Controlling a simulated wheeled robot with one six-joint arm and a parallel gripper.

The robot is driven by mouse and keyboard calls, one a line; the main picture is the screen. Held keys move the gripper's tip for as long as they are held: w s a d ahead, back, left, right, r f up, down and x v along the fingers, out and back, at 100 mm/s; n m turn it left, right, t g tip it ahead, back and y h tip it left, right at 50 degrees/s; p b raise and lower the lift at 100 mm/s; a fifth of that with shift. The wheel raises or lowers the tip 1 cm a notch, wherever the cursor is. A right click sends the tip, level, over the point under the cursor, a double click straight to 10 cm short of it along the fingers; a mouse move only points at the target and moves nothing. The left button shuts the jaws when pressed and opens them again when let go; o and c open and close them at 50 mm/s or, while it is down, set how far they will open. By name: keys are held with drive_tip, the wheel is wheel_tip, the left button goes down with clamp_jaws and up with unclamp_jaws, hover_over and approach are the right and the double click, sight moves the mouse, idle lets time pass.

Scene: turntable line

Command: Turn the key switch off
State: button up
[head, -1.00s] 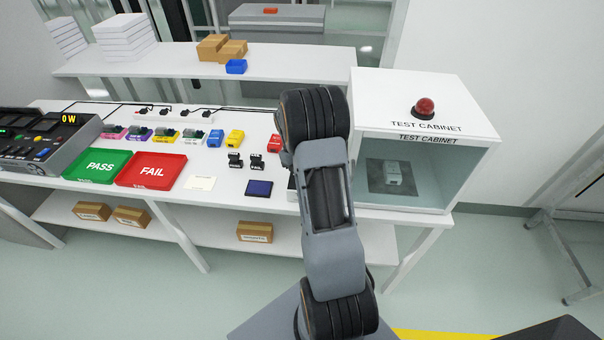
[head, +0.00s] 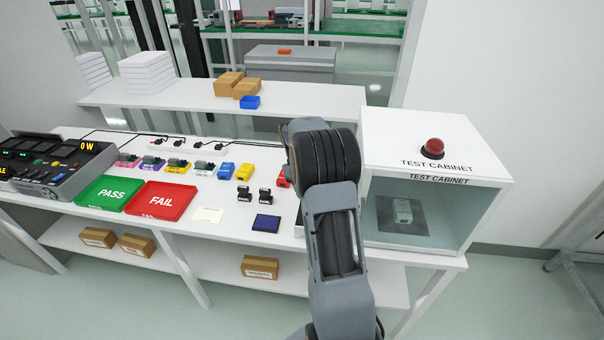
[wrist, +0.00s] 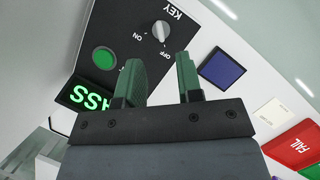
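The key switch (wrist: 160,32) shows in the wrist view as a round pale knob on a dark panel (wrist: 112,25). The panel carries the labels KEY, ON and OFF. I cannot clearly tell which label the knob points at. My gripper (wrist: 160,62) is open and empty. Its two green fingers are apart, with the knob just beyond the gap between their tips and not between them. In the head view my arm covers the switch and the gripper.
A green button (wrist: 104,60) and a lit green PASS display (wrist: 88,97) sit near the left finger. A dark blue pad (wrist: 222,69) lies right of the panel. The test cabinet (head: 490,195) stands right of my arm. Red FAIL (head: 160,201) and green PASS (head: 108,194) trays lie left.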

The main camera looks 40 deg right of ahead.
drive_tip(key=v, duration=0.6)
drive_tip(key=shift+w+r, duration=0.2)
drive_tip(key=shift+r, duration=0.1)
